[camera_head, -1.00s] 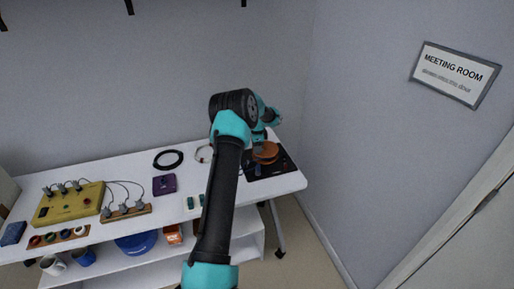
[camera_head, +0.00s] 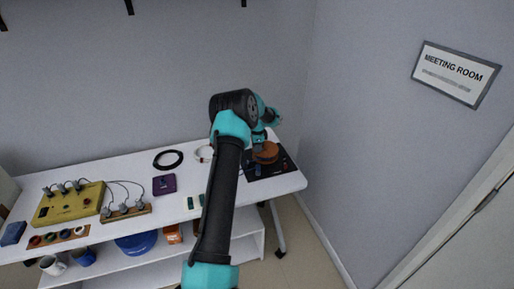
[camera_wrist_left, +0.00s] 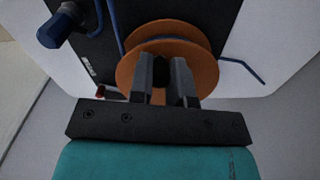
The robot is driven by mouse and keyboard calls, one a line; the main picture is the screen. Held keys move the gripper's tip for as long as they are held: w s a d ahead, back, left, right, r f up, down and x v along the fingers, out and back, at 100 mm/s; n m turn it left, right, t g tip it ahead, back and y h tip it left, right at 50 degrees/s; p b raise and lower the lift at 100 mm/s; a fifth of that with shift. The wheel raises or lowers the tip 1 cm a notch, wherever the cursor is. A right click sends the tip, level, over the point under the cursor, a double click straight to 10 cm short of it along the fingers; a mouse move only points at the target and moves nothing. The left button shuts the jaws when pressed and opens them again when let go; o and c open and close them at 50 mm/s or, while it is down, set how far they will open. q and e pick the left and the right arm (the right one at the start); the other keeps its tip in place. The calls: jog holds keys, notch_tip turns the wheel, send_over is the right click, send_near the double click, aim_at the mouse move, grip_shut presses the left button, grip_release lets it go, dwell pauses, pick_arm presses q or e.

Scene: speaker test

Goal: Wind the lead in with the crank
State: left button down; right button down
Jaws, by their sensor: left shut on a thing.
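An orange reel (camera_head: 265,154) stands on a black base plate (camera_head: 284,163) at the right end of the table. In the left wrist view the reel (camera_wrist_left: 204,62) fills the upper middle, with blue lead on it and a stretch of blue lead (camera_wrist_left: 243,69) running off to the right. My left gripper (camera_wrist_left: 160,82) is shut on the dark crank knob (camera_wrist_left: 160,70) in front of the reel's face. A dark blue plug-like piece (camera_wrist_left: 56,30) shows at the upper left. The crank's arm is hidden behind my fingers. My right gripper is not in view.
A shelf below holds a blue bowl (camera_head: 136,244) and mugs. Walls close off the back and right.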

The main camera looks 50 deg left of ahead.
aim_at(269, 154)
pick_arm(q)
jog(key=n, duration=0.2)
jog(key=d+n, duration=0.1)
jog(key=n, duration=0.1)
jog(key=shift+d, duration=0.3)
jog(key=n, duration=0.1)
jog(key=d+n, duration=0.1)
jog(key=n, duration=0.1)
jog(key=shift+w+d+n, duration=0.25)
jog(key=shift+w+n, duration=0.05)
jog(key=n, duration=0.2)
jog(key=w+d+n, duration=0.1)
jog(key=n, duration=0.1)
jog(key=shift+d+n, duration=0.2)
jog(key=shift+n, duration=0.1)
jog(key=shift+w+d+n, duration=0.2)
jog(key=shift+w+n, duration=0.15)
jog(key=shift+n, duration=0.55)
jog(key=shift+w+d+n, duration=0.15)
jog(key=shift+w+n, duration=0.2)
jog(key=shift+n, duration=0.55)
jog(key=c, duration=1.1)
grip_release()
jog(key=shift+r, duration=0.1)
